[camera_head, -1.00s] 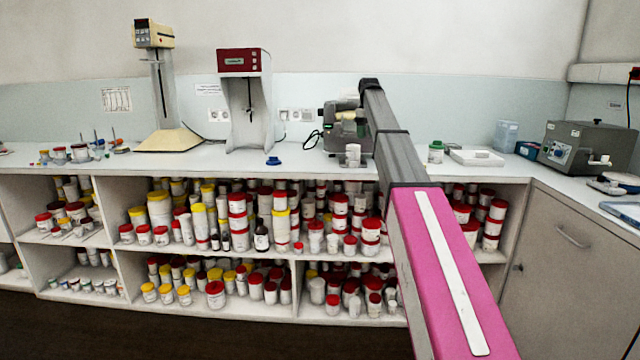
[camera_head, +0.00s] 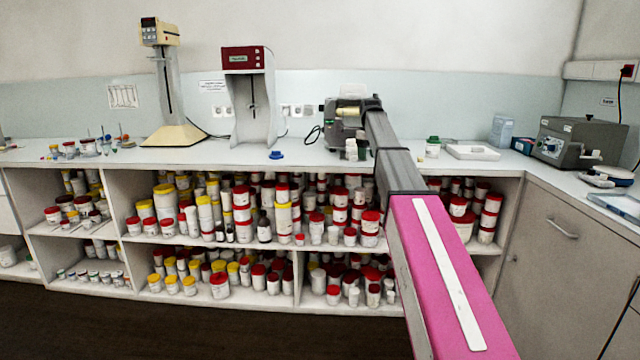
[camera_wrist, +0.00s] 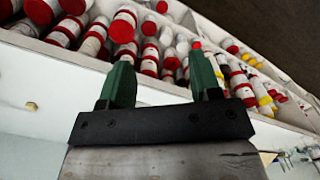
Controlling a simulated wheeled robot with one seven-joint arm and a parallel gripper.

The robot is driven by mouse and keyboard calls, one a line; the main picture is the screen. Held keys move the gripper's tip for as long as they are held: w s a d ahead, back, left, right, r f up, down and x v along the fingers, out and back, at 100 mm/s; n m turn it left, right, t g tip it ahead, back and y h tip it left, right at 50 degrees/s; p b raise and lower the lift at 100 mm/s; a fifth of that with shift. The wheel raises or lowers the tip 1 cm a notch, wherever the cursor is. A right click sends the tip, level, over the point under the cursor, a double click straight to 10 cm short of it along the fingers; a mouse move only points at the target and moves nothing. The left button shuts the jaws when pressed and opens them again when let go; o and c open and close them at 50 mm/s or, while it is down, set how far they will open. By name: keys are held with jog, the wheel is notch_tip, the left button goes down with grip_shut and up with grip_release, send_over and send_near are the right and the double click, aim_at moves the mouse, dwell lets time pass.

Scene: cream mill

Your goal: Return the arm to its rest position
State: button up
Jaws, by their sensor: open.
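My gripper (camera_wrist: 162,82) shows in the wrist view with its two green fingers apart and nothing between them. Behind the fingers are the counter edge and shelves of jars, seen upside down. In the head view my arm reaches forward over the counter; its pink and grey links are in front, and the gripper itself is hidden behind them. Close by the arm's far end are a dark machine (camera_head: 343,112) and small white jars (camera_head: 351,150) on the counter.
The white counter (camera_head: 225,155) carries a cream mixer (camera_head: 172,135), a red-topped stand machine (camera_head: 246,62), a blue cap (camera_head: 276,155), a green-lidded jar (camera_head: 432,148), a white tray (camera_head: 472,153) and a grey device (camera_head: 580,141). Shelves (camera_head: 220,248) below hold many jars. Dark floor lies in front.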

jog(key=s+f+m, duration=0.2)
jog(key=s+f, duration=0.8)
jog(key=f, duration=0.4)
jog(key=s+f+m, duration=0.1)
jog(key=s+f, duration=0.8)
jog(key=f, duration=0.4)
jog(key=s+f+m, duration=0.2)
jog(key=s+f, duration=0.5)
jog(key=s, duration=0.4)
jog(key=s+f+m, duration=0.1)
jog(key=s+f, duration=0.7)
jog(key=s, duration=0.3)
jog(key=shift+s+m, duration=0.25)
jog(key=shift+m, duration=0.15)
